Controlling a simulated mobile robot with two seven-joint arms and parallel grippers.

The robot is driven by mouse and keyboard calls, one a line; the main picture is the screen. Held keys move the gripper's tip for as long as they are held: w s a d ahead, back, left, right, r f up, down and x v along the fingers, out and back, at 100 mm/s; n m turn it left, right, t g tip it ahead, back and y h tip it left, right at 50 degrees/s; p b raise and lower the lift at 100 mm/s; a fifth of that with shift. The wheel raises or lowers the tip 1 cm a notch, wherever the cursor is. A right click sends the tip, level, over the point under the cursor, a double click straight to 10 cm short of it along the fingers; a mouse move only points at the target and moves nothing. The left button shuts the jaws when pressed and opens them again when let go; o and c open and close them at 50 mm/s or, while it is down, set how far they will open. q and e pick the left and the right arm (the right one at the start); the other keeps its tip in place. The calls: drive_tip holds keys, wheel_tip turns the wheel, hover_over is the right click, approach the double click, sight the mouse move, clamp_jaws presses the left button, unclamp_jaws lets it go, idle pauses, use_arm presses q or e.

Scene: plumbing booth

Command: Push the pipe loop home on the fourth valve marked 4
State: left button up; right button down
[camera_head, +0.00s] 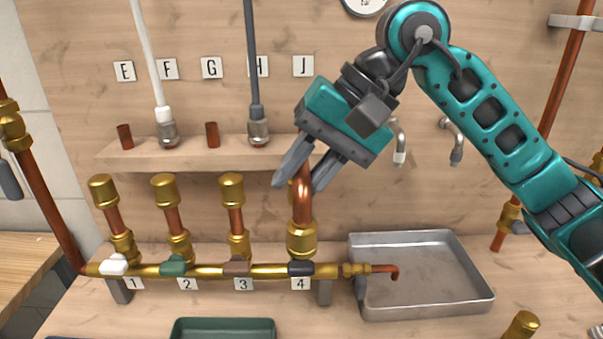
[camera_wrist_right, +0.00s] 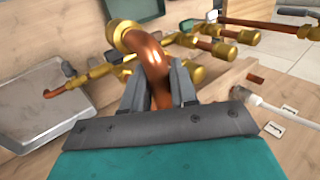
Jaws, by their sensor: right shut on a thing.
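The pipe loop is a bent copper tube (camera_head: 303,203) with a brass end fitting (camera_head: 302,238) pointing down. My right gripper (camera_head: 298,184) is shut on the copper bend from above. In the right wrist view the bend (camera_wrist_right: 152,58) passes between the two fingers (camera_wrist_right: 160,88). The fourth valve has a black handle (camera_head: 300,268) on the brass manifold, above label 4 (camera_head: 301,283). The loop's brass end overlaps this valve's upper part in the head view, so I cannot tell whether it touches or is seated. My left gripper is not in view.
Valves 1, 2 and 3 carry brass-capped copper stubs (camera_head: 232,185) to the left. A wooden shelf (camera_head: 190,155) with hoses and stubs is behind. A metal tray (camera_head: 430,300) lies right, and a green tray (camera_head: 222,326) is in front.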

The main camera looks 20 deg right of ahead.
drive_tip(key=shift+f, duration=0.15)
drive_tip(key=c, duration=0.8)
unclamp_jaws()
drive_tip(key=shift+d+r, duration=0.1)
drive_tip(key=shift+r, duration=0.1)
drive_tip(key=v, duration=1.2)
drive_tip(key=shift+r+p, duration=0.25)
drive_tip(key=shift+p, duration=0.1)
drive_tip(key=shift+d, duration=0.1)
